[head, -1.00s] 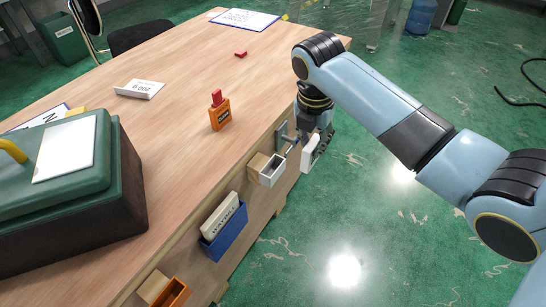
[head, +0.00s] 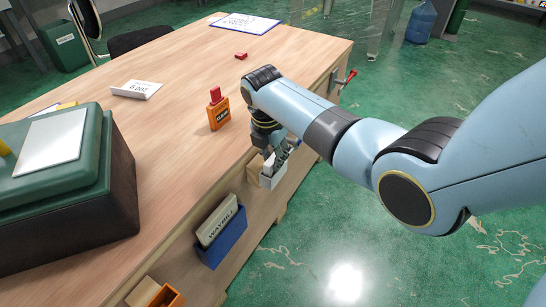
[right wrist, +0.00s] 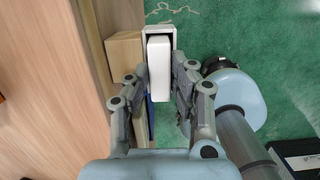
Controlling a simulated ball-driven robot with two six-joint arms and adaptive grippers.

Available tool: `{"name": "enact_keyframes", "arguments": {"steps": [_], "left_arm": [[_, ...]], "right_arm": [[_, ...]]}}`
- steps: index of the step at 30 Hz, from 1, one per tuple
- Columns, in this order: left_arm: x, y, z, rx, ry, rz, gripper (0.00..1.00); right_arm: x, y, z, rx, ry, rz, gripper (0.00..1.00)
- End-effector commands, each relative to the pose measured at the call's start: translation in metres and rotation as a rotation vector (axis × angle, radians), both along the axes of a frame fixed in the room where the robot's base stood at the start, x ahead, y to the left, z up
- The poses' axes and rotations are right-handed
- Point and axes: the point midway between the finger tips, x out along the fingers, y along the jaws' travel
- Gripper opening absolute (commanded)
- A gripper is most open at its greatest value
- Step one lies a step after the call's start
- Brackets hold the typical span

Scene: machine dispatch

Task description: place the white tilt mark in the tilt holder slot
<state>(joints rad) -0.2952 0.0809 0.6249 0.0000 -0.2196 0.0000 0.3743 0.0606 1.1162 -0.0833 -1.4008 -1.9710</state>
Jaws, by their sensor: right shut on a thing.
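The white tilt mark (right wrist: 159,68) is a white block between the fingers of my right gripper (head: 274,158). My right gripper is shut on it, and its fingers also show in the right wrist view (right wrist: 161,82). The tilt holder (head: 280,178) is a small pale open box on the table's side. In the right wrist view, the holder's rim (right wrist: 161,29) shows around the far end of the mark, which lines up with the slot. I cannot tell how deep the mark sits. The gripper hides much of it in the head view. My left gripper is not in view.
A blue holder (head: 232,245) with a WAYBILL block and an orange holder (head: 167,297) sit further along the table side. An orange box with a red top (head: 218,112) stands near the edge. A green-topped case (head: 80,190) fills the table's left. A red-handled fixture (head: 346,80) is at the far corner.

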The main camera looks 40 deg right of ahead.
Motion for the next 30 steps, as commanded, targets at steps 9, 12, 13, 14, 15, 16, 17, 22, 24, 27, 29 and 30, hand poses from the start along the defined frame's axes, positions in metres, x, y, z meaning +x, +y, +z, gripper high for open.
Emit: {"name": "enact_keyframes", "arguments": {"steps": [9, 12, 13, 14, 15, 16, 17, 22, 24, 27, 29, 30], "left_arm": [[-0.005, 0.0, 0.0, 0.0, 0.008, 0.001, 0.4], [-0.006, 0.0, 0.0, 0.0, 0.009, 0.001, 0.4], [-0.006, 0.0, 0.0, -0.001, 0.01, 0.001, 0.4], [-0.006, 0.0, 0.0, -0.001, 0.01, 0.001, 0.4], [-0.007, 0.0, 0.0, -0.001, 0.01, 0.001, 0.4], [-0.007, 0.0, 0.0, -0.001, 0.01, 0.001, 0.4], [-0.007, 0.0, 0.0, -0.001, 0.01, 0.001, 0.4], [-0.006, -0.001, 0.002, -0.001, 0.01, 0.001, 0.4], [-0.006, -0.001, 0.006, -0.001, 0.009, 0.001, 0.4], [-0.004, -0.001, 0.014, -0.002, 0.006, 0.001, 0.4], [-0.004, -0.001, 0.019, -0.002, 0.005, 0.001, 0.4], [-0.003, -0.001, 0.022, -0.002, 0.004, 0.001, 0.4]], "right_arm": [[0.0, 0.0, -0.002, 0.0, 0.001, 0.0, 0.33], [0.0, 0.0, -0.002, 0.0, 0.001, 0.0, 0.44], [0.0, 0.0, -0.002, 0.0, 0.001, 0.0, 0.44], [0.0, 0.0, -0.002, 0.0, 0.001, 0.0, 0.44], [0.0, 0.0, -0.002, 0.0, 0.001, 0.0, 0.44], [0.0, 0.0, -0.002, 0.0, 0.001, 0.0, 0.44], [0.0, 0.0, -0.002, 0.0, 0.001, 0.0, 0.44], [0.0, 0.0, 0.004, 0.0, -0.001, 0.0, 0.44], [-0.001, 0.001, 0.013, 0.0, -0.001, 0.0, 0.44], [-0.001, 0.004, 0.034, 0.0, -0.003, 0.0, 0.44], [-0.001, 0.006, 0.049, 0.001, -0.004, 0.001, 0.44], [-0.002, 0.008, 0.058, 0.001, -0.004, 0.001, 0.44]]}}
